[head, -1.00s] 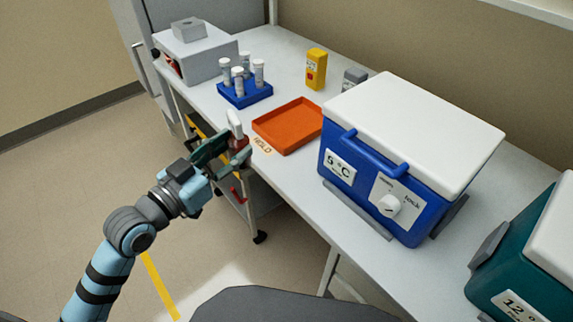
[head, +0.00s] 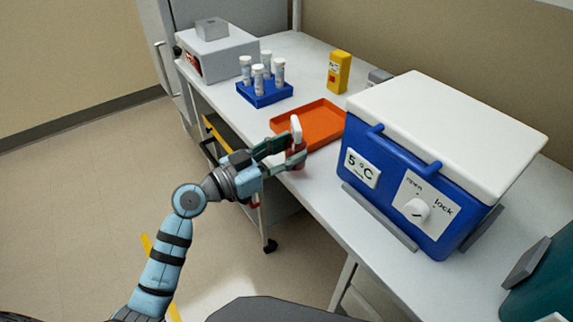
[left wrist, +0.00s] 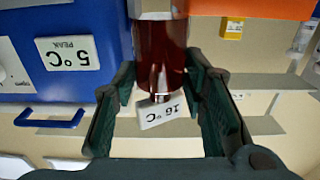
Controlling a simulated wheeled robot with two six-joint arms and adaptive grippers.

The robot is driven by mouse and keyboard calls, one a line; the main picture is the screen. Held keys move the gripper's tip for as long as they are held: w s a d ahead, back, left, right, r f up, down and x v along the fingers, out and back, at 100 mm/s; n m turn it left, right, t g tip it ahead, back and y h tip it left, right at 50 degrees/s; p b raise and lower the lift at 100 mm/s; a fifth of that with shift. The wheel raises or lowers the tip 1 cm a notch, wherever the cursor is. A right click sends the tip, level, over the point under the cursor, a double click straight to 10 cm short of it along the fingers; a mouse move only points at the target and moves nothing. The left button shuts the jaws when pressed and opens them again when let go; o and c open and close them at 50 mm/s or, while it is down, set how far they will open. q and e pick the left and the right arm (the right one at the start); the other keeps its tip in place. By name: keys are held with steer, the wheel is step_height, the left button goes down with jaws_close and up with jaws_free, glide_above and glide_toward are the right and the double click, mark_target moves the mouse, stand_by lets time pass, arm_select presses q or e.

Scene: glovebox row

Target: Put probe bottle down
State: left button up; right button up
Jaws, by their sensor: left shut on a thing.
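The probe bottle (head: 296,132) has a white cap and a dark red body. It is upright in my left gripper (head: 289,152), at the front edge of the orange tray. In the left wrist view the red bottle (left wrist: 160,50) is between the two dark green fingers of my left gripper (left wrist: 160,95), with a tag (left wrist: 162,112) reading 16 °C. I cannot tell whether its base touches the bench. The orange tray (head: 312,118) looks empty. My right gripper is not in view.
The blue cooler (head: 400,195), marked 5 °C, stands close to the right of my gripper. A blue rack (head: 265,97) with several white-capped tubes, a yellow container (head: 339,72) and a grey instrument (head: 218,55) stand further back. A teal cooler (head: 545,280) is at lower right.

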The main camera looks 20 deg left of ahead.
arm_select(q)
steer(key=shift+f, duration=1.25)
steer(key=shift+b, duration=0.3)
steer(key=o, duration=1.2)
steer(key=shift+s+a, duration=0.2)
steer(key=shift+a, duration=0.05)
steer(key=b+v, duration=0.3)
steer(key=v, duration=0.8)
steer(key=shift+s, duration=0.15)
steer(key=shift+a+r, duration=0.1)
